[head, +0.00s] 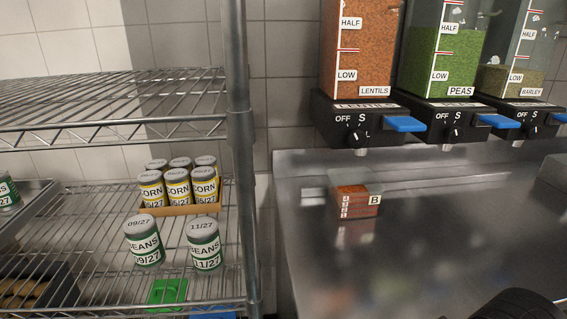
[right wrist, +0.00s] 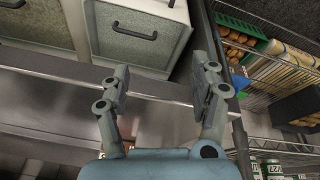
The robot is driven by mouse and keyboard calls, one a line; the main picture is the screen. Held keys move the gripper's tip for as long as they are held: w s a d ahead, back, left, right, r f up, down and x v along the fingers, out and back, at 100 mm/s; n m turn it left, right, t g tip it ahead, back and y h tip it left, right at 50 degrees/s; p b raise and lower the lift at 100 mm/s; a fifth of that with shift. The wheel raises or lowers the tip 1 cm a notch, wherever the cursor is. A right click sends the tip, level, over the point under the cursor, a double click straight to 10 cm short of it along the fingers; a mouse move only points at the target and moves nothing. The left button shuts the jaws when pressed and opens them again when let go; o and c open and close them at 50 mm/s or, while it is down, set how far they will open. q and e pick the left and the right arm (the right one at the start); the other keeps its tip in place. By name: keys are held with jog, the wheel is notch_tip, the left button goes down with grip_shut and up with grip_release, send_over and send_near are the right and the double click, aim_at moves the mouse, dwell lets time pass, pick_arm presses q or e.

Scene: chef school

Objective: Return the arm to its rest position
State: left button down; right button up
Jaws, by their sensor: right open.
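My right gripper (right wrist: 160,82) shows in the right wrist view with its two fingers spread wide apart. Nothing is between the fingers. It is over a steel surface (right wrist: 60,75), with grey drawer-like fronts with dark handles (right wrist: 130,28) beyond it and wire shelving to its right. In the head view only a dark rounded part, probably of my right arm, shows at the bottom right edge; no gripper can be made out there. My left gripper is in neither view.
Lentil (head: 360,50), pea (head: 440,60) and barley (head: 510,85) dispensers hang above a steel counter (head: 430,240).

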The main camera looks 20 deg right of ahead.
jog(key=s+d+f+g+b, duration=0.1)
jog(key=s+f+b, duration=0.25)
jog(key=f, duration=1.15)
jog(key=s+d+f+b, duration=0.1)
jog(key=s+f+b, duration=0.25)
jog(key=f, duration=1.15)
jog(key=s+f+g+b, duration=0.1)
jog(key=s+f+b, duration=0.5)
jog(key=s+f, duration=0.9)
jog(key=shift+d+f, duration=0.35)
jog(key=shift+f, duration=0.55)
